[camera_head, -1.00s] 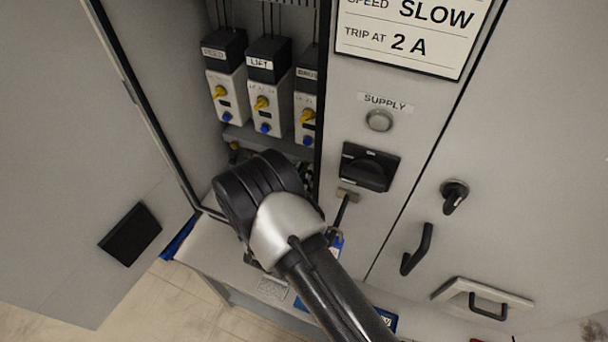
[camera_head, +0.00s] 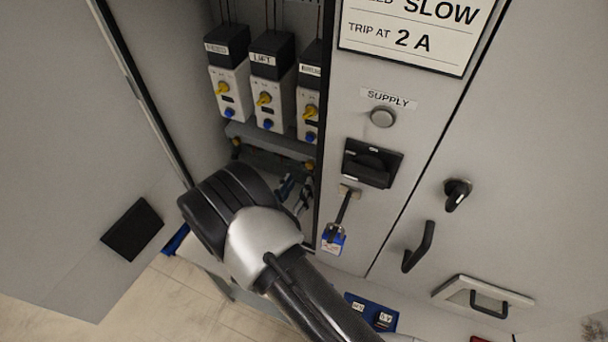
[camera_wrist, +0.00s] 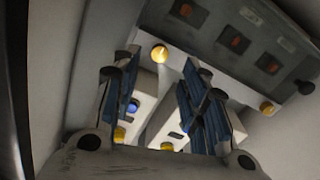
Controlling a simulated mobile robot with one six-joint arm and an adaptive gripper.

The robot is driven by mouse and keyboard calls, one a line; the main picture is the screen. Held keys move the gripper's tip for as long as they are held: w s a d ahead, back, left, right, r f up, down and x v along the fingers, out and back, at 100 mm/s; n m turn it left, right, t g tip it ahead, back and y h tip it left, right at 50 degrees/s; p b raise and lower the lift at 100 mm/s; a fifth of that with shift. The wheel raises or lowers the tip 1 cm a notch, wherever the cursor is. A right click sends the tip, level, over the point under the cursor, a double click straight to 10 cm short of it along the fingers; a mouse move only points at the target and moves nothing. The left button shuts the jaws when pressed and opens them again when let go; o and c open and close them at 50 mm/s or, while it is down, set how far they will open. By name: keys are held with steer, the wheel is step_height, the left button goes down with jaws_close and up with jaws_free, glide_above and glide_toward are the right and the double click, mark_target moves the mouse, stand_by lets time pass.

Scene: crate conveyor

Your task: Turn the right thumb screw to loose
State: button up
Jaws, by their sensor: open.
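The right thumb screw (camera_head: 309,166) is a small brass knob at the right end of the grey cover (camera_head: 270,140) below the white modules. The wrist view appears upside down, so this screw (camera_wrist: 159,52) shows there at the cover's left end. The other thumb screw (camera_head: 236,148) is at the cover's left end and also shows in the wrist view (camera_wrist: 267,108). My gripper (camera_head: 297,187) is open and empty just below the right screw. In the wrist view my blue-padded fingers (camera_wrist: 160,78) frame the screw, which appears beyond their tips. I cannot tell how tight the screw is.
Several modules with yellow knobs (camera_head: 264,98) stand above the cover. The cabinet wall with a black rotary switch (camera_head: 371,163) and a hanging blue padlock (camera_head: 333,239) is close right of my gripper. The open door (camera_head: 75,150) stands at the left.

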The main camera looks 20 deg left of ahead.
steer(key=s, duration=0.5)
steer(key=shift+s+a, duration=0.2)
steer(key=shift+s, duration=0.2)
